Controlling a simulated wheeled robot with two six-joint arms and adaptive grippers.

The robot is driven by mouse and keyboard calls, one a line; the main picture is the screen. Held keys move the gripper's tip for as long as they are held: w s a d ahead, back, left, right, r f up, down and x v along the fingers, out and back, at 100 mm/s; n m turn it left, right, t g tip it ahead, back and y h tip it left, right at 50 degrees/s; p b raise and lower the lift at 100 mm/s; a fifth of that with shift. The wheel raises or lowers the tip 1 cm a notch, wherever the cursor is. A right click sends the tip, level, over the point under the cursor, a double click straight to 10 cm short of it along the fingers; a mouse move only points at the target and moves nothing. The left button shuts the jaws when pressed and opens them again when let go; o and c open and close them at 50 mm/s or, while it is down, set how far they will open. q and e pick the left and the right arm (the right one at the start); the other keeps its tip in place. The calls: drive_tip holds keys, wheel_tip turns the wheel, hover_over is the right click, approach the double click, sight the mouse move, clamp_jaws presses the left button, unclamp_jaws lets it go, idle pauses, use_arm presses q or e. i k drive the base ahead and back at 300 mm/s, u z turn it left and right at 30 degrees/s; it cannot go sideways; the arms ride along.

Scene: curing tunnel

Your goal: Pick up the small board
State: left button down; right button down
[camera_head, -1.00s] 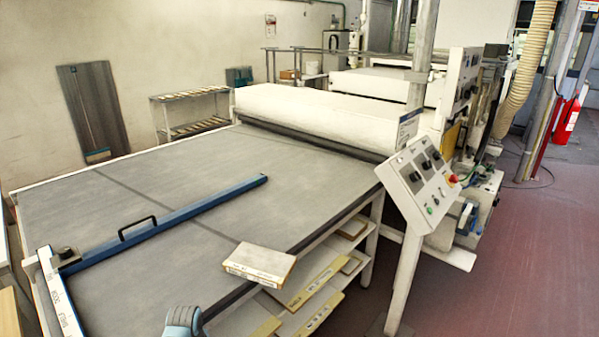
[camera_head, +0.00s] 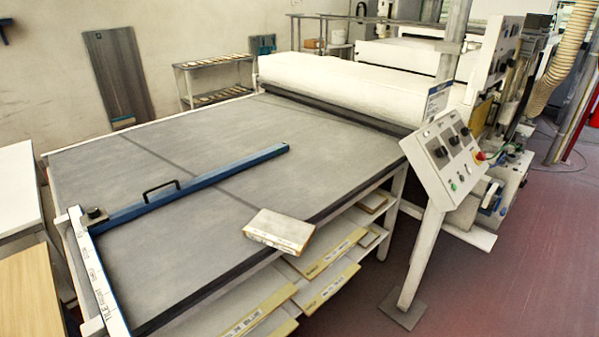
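A small, pale, block-like board (camera_head: 279,232) lies flat on the grey table (camera_head: 190,200) at its right front edge, with printed marks on its near side. It appears to be the small board, though several thin boards also lie on the shelves below. Neither of my grippers is in view, and nothing is seen touching the board.
A blue bar with a black handle (camera_head: 185,190) lies across the table, joined to a white ruled rail (camera_head: 97,275) at the left. A control panel (camera_head: 446,158) on a post stands at the right. Boards (camera_head: 330,285) rest on the shelves underneath.

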sight(291, 235)
drive_tip(key=z, duration=1.1)
drive_tip(key=i, duration=2.15)
drive_tip(key=u, duration=2.85)
